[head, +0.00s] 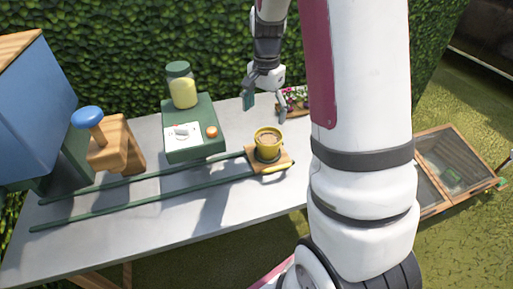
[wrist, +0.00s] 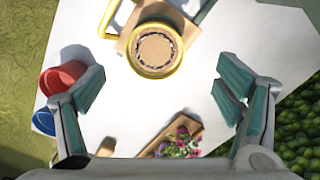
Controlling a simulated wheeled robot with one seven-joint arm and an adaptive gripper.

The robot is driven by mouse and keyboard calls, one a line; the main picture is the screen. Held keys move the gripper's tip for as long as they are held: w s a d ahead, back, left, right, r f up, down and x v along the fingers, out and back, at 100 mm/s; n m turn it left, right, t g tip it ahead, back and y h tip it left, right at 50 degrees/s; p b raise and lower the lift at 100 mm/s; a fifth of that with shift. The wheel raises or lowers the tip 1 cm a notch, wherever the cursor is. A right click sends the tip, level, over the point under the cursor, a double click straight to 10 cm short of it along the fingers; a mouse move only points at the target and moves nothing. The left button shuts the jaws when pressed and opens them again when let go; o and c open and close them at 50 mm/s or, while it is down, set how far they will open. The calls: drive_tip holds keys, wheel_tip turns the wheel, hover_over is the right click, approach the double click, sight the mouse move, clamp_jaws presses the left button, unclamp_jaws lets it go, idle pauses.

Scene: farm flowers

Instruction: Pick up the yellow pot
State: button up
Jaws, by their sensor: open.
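The yellow pot (head: 268,143) stands upright on a small wooden platform (head: 285,157) at the right end of two green rails. Its top is filled with something brown. In the wrist view the yellow pot (wrist: 157,72) is seen from above, near the top centre, with a yellow handle at its upper left. My gripper (head: 265,107) is open and empty, above and behind the pot in the head view. In the wrist view my gripper (wrist: 160,82) has its fingers spread wide, and the pot lies ahead between them, apart from both.
A wooden planter of flowers (head: 296,97) stands behind the pot. A red pot (wrist: 64,77) and a blue pot (wrist: 43,121) show in the wrist view. A green box (head: 193,145) with a jar (head: 183,90) stands left. A hedge (head: 130,40) borders the table (head: 190,220).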

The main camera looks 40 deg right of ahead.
sight(266, 146)
wheel_tip(266, 146, down, 9)
drive_tip(key=shift+s+d, duration=0.15)
drive_tip(key=shift+s+d+f+p, duration=0.15)
drive_tip(key=shift+f+p, duration=0.15)
drive_tip(key=shift+f, duration=2.35)
drive_tip(key=shift+c, duration=0.2)
drive_tip(key=c, duration=1.3)
